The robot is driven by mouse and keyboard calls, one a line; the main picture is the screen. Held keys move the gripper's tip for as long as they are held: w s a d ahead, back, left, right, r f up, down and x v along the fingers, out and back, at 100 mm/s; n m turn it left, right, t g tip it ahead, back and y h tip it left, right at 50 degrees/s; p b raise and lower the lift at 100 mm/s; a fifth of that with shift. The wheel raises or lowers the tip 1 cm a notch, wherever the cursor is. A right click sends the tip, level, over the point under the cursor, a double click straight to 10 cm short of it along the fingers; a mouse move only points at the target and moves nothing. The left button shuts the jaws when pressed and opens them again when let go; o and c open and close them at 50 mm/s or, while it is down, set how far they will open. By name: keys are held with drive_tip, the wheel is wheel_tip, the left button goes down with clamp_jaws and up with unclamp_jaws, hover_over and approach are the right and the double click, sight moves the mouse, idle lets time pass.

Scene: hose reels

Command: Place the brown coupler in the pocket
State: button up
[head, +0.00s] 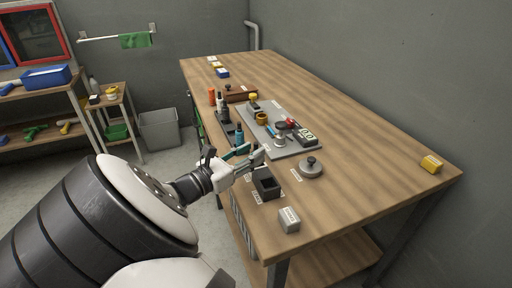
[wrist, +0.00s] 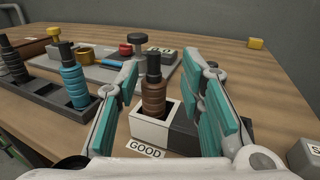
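The brown coupler (wrist: 153,98), with a black top, stands upright between my fingers in the wrist view. Its lower end is inside a white-walled box (wrist: 150,133) with a GOOD label in front, and its base is hidden by the front wall. My gripper (wrist: 172,85) is open, its teal pads on either side of the coupler with gaps. In the head view my gripper (head: 256,156) is over the bench's near left edge; the coupler cannot be made out there. A dark box (wrist: 190,137) adjoins the white one and also shows in the head view (head: 266,187).
A dark rack (wrist: 50,97) at left holds a teal coupler (wrist: 73,78) and black ones. Behind is a grey plate (head: 291,146) with gauges and small parts. A round knobbed piece (head: 311,168) and a grey block (head: 289,219) stand nearby. The bench's right side is mostly clear.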

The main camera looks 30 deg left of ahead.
drive_tip(key=p+v, duration=0.2)
drive_tip(key=v, duration=0.7)
drive_tip(key=shift+w+d, duration=0.1)
drive_tip(key=w+d+r+m+g+h, duration=0.2)
drive_tip(key=w+d+r+m+g, duration=0.15)
drive_tip(key=d, duration=0.55)
drive_tip(key=w+d+r+m+g+h, duration=0.25)
drive_tip(key=w+d+m+g, duration=0.2)
drive_tip(key=d, duration=0.45)
drive_tip(key=s+d+r+m+g+y, duration=0.1)
drive_tip(key=d+r+m+g, duration=0.25)
drive_tip(key=d, duration=0.45)
drive_tip(key=s+d+r+m+g+y, duration=0.2)
drive_tip(key=d+m, duration=0.3)
drive_tip(key=d, duration=0.4)
drive_tip(key=s+d+r+m+g+y, duration=0.2)
drive_tip(key=s+d+r+m+y, duration=0.2)
drive_tip(key=s+d+m, duration=0.6)
drive_tip(key=s+d+m+t+y, duration=0.2)
drive_tip(key=s+d+m, duration=0.3)
drive_tip(key=s, duration=0.7)
drive_tip(key=shift+r+m+y, duration=0.3)
drive_tip(key=shift+m+y, duration=0.25)
drive_tip(key=shift+y, duration=0.1)
